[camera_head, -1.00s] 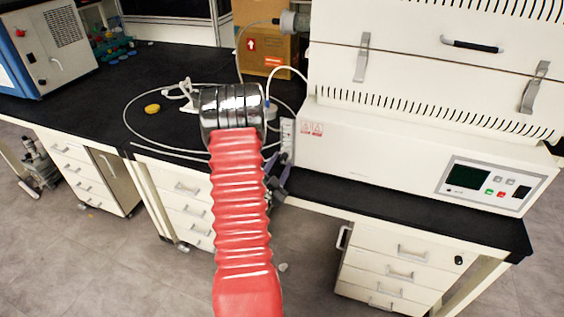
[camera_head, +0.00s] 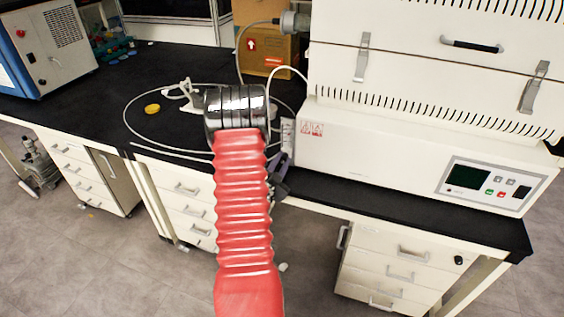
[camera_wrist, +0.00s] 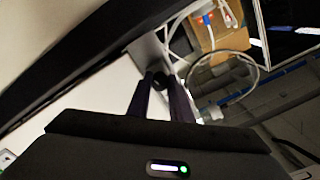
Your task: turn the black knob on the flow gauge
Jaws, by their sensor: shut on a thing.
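The flow gauge (camera_head: 287,134) is a pale upright panel with a scale at the left end of the white machine, partly hidden behind my arm in the head view. In the wrist view the gauge body (camera_wrist: 147,52) is a grey block. The black knob (camera_wrist: 161,79) is a small dark round shape between my gripper's fingertips. My gripper (camera_wrist: 161,83) is shut on it with its two dark purple fingers, one on each side. In the head view my gripper (camera_head: 281,168) shows only partly, just below the gauge. The knob is hidden there.
The white machine (camera_head: 400,165) stands on the black bench (camera_head: 90,110) right of my arm. A thin white tube loops over the bench, near a yellow object (camera_head: 152,108). A cardboard box (camera_head: 262,60) stands behind. White drawers (camera_head: 400,262) are below the bench.

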